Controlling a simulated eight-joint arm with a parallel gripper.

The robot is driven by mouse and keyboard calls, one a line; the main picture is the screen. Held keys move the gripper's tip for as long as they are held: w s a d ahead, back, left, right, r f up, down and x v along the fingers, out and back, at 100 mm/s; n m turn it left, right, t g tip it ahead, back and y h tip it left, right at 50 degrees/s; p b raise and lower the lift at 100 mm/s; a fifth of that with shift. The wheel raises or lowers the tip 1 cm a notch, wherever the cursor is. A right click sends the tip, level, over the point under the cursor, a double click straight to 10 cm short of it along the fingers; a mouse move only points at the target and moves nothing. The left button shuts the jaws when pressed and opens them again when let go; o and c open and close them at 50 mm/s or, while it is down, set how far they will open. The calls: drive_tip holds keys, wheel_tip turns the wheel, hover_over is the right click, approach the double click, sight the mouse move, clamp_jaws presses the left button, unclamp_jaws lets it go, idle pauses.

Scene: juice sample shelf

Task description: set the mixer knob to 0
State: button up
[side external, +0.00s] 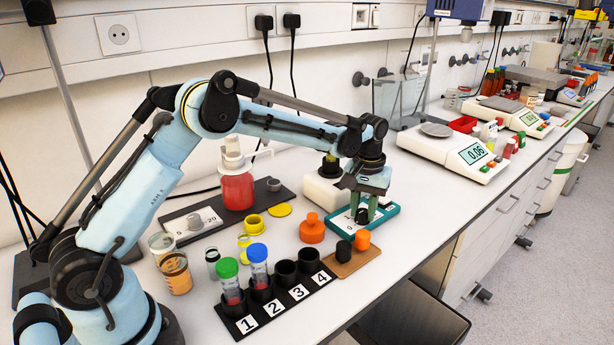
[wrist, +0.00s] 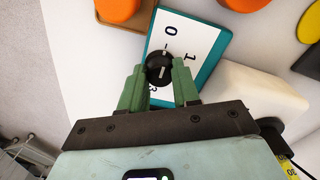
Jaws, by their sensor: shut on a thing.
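The mixer is a low unit with a teal frame (side external: 391,211) and a white dial face, lying flat on the bench. In the wrist view its face (wrist: 190,32) carries a 0 near the top, a 1 to the right and a 3 partly hidden by my gripper. The round black knob (wrist: 159,69) sits between my green fingertips, with a short white line on it; which number the line points to is hard to tell. My gripper (side external: 364,212) reaches down from above and is shut on the knob; it also shows in the wrist view (wrist: 160,78).
A wooden board (side external: 352,262) with a black and an orange knob-like piece stands just in front of the mixer. An orange cap (side external: 312,229) is to its left, a white block (wrist: 258,98) behind. A black tube rack (side external: 283,299) stands front left; scales stand farther right.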

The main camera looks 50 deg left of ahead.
sight(363, 211)
drive_tip(key=o, duration=1.1)
drive_tip(key=shift+c, duration=0.2)
wheel_tip(363, 211, up, 12)
drive_tip(key=shift+r, duration=0.1)
drive_tip(key=s+r+m+t, duration=0.3)
drive_tip(key=s+r+t, duration=0.15)
drive_tip(key=s, duration=0.75)
drive_tip(key=s+f+m+t, duration=0.2)
drive_tip(key=s+f, duration=0.4)
drive_tip(key=s, duration=0.5)
drive_tip(key=shift+d+t, duration=0.15)
drive_tip(key=shift+t, duration=0.2)
